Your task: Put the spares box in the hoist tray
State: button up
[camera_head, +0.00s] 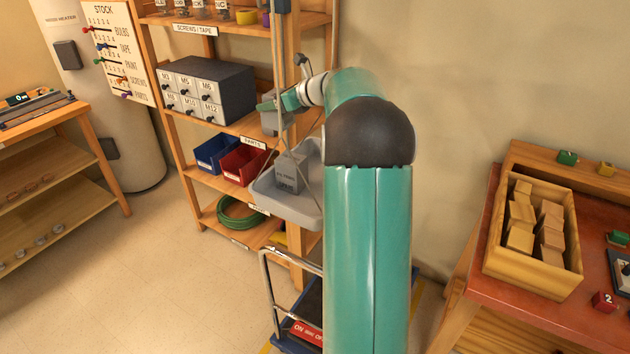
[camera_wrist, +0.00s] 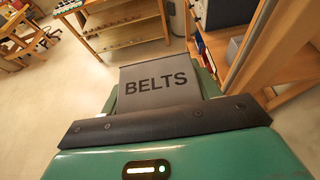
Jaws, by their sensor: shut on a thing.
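My gripper (camera_head: 270,104) is beside the shelf rack in the head view, above and slightly left of the hoist tray. It is shut on a grey box (camera_head: 270,123); in the wrist view this box (camera_wrist: 158,83) is marked BELTS and sits between the teal fingers. The hoist tray (camera_head: 300,213) is a shallow grey tray hanging on cords. A darker grey box (camera_head: 291,172) stands inside it; its small lettering is too blurred to read surely. The held box is apart from the tray. Its lower part is partly hidden in the head view.
The wooden rack (camera_head: 176,150) holds grey drawers (camera_head: 205,88), a blue bin (camera_head: 214,152), a red bin (camera_head: 243,165) and a green hose coil (camera_head: 240,212). A trolley (camera_head: 290,290) stands below the tray. A red bench with a block crate (camera_head: 495,258) is at right. Floor at left is clear.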

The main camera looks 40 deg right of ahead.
aim_at(294, 118)
jog(key=s+d+f, duration=0.1)
jog(key=s, duration=0.1)
jog(key=s+d+f, duration=0.1)
jog(key=s+d, duration=0.1)
jog(key=s+d+f, duration=0.1)
jog(key=s, duration=0.2)
jog(key=shift+d+f, duration=0.3)
jog(key=shift+f, duration=0.05)
jog(key=s+d+f, duration=0.1)
jog(key=f, duration=0.1)
jog(key=s+d+f, duration=0.1)
jog(key=s+f, duration=0.1)
jog(key=f, duration=0.1)
jog(key=s+d+f, duration=0.1)
jog(key=f, duration=0.2)
jog(key=shift+s+f, duration=0.2)
jog(key=shift+s, duration=0.2)
jog(key=shift+f, duration=0.4)
jog(key=shift+w+f, duration=0.1)
jog(key=o, duration=1)
